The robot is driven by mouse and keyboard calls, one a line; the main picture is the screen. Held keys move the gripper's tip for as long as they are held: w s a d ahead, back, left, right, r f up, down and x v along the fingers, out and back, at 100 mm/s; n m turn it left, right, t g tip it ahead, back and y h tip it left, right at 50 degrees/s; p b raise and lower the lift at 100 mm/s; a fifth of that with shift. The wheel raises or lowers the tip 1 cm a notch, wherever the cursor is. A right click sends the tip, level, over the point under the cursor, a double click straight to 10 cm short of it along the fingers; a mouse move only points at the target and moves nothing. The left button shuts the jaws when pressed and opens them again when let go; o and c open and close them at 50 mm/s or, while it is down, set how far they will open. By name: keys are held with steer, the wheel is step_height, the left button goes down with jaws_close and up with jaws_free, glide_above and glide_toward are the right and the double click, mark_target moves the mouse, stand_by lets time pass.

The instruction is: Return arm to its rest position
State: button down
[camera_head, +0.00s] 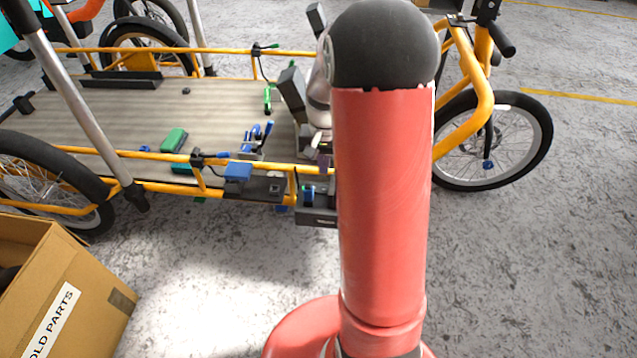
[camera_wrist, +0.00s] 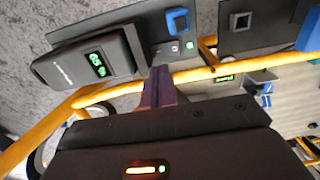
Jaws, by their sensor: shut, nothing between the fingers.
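My arm's red link with its dark cap stands large in the head view and hides part of the bike and of my arm behind it. My gripper (camera_wrist: 158,90) shows in the wrist view as narrow purple-dark fingers, shut and empty. They lie close to a yellow frame tube (camera_wrist: 200,73) of the cargo bike; I cannot tell whether they touch it. In the head view my gripper (camera_head: 323,163) is partly hidden left of the red link, over the near side of the cargo bike (camera_head: 110,105).
A dark box with a green display (camera_wrist: 85,62) and a panel with a blue square (camera_wrist: 178,21) sit near my fingers. Green and blue parts (camera_head: 174,139) are on the bike's deck. A cardboard box marked OLD PARTS (camera_head: 105,300) stands at lower left.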

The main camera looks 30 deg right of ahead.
steer(key=shift+r, duration=0.35)
steer(key=s+a+r+n+t, duration=0.1)
steer(key=s+a+r, duration=0.25)
steer(key=r, duration=0.25)
steer(key=s+a+r+n+t, duration=0.1)
steer(key=s+a+r+n, duration=0.1)
steer(key=s+a+r, duration=0.3)
steer(key=s+a+r+n+t+p, duration=0.1)
steer(key=s+a+r+n+t, duration=0.2)
steer(key=s+a+r, duration=0.2)
steer(key=shift+s+r+n+t+p, duration=0.35)
steer(key=shift+s+r, duration=1.15)
steer(key=shift+s, duration=1.85)
steer(key=shift+a, duration=0.1)
